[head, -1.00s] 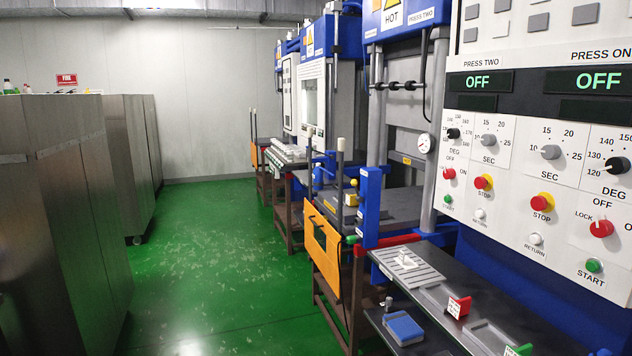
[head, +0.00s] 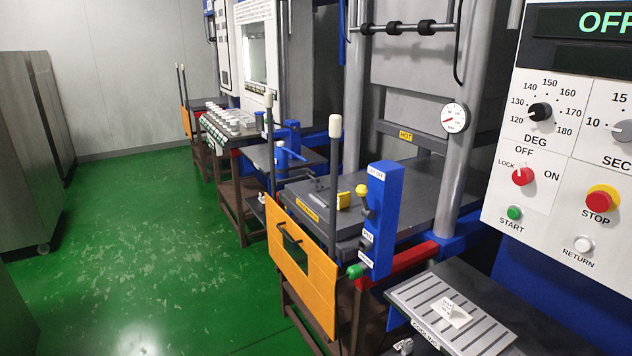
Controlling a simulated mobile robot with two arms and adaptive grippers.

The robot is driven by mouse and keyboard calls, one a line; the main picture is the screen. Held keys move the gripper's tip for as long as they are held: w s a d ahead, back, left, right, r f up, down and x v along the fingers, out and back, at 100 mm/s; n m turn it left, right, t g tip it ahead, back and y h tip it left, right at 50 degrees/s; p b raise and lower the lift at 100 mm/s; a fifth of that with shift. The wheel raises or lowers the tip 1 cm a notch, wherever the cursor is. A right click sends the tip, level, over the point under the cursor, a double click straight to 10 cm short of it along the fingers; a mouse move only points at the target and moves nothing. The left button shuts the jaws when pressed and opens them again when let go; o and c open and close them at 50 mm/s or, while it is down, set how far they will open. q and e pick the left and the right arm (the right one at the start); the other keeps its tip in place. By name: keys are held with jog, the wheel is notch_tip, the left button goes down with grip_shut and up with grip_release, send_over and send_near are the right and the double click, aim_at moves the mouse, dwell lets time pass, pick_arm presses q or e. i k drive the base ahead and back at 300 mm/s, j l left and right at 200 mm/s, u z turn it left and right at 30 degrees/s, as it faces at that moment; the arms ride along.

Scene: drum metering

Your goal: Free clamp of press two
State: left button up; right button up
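The nearest press, whose header read PRESS TWO in the earlier frame, stands right of centre with its dark plate (head: 405,195) and a HOT label behind it. On the plate's left part sits a small dark fitting (head: 318,188) with a yellow block (head: 343,201) beside it; it looks like a clamp, but it is too small to tell its state. Neither of my grippers is in view.
An orange panel (head: 315,292) with a dark handle hangs at the press's front left. A slotted cooling rack (head: 475,335) and a control panel (head: 560,150) reading OFF are at right. Another press table (head: 255,155) stands behind. Green floor (head: 150,240) is clear at left.

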aim_at(307, 174)
jog(key=z, duration=0.35)
jog(key=i+j+z, duration=0.15)
jog(key=j+z, duration=0.2)
jog(key=i+j+z, duration=0.1)
jog(key=j+z, duration=0.2)
jog(key=i+j+z, duration=0.1)
jog(key=j+z, duration=0.45)
jog(key=j, duration=0.75)
jog(key=j+z, duration=0.2)
jog(key=j, duration=0.75)
jog(key=j+z, duration=0.25)
jog(key=j, duration=0.7)
jog(key=k+j, duration=0.1)
jog(key=j, duration=0.55)
jog(key=k+j, duration=0.1)
jog(key=j, duration=0.55)
jog(key=k+j, duration=0.1)
jog(key=j, duration=0.5)
